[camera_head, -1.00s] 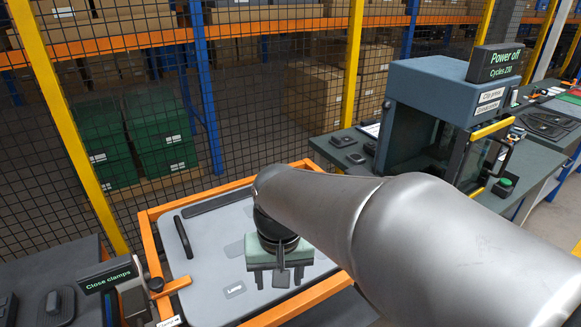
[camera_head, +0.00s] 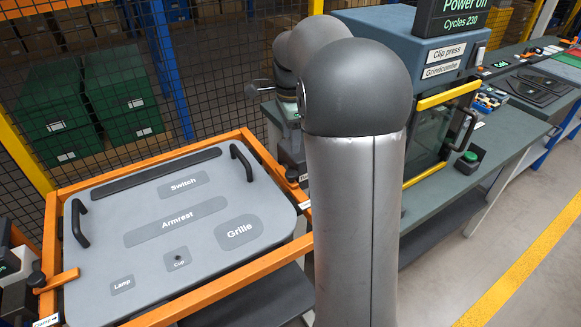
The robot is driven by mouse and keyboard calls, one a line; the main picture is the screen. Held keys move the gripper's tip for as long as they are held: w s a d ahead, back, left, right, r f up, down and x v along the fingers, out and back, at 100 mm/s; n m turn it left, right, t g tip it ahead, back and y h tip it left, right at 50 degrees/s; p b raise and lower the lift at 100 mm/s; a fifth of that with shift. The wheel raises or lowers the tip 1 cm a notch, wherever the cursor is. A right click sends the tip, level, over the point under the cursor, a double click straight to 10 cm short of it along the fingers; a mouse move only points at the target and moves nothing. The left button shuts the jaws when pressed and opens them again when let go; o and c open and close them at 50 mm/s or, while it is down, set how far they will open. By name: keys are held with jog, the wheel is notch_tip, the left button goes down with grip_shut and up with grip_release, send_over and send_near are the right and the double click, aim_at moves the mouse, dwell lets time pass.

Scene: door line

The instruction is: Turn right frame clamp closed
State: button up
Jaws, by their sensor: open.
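The orange frame (camera_head: 150,161) holds a grey door panel (camera_head: 150,262) with printed places for Switch, Armrest, Grille, Cup and Lamp. The right frame clamp (camera_head: 292,174) shows as a small dark knob at the frame's right side, partly hidden by my arm; its lever's position cannot be made out. The left clamp (camera_head: 58,281) has an orange lever reaching from a dark knob towards the panel. My gripper (camera_head: 286,116) is mostly hidden behind my arm, above and beyond the right clamp. It is open, and I see no contact with the clamp.
A blue-grey clip press (camera_head: 425,55) with a yellow-edged door stands on a bench at the right. Black handles (camera_head: 241,162) rise from the panel. A mesh fence (camera_head: 225,60) stands behind. The floor at the lower right is clear.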

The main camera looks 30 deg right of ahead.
aim_at(291, 173)
notch_tip(291, 173, down, 11)
jog(key=shift+r+p, duration=0.1)
jog(key=shift+p, duration=0.3)
grip_shut()
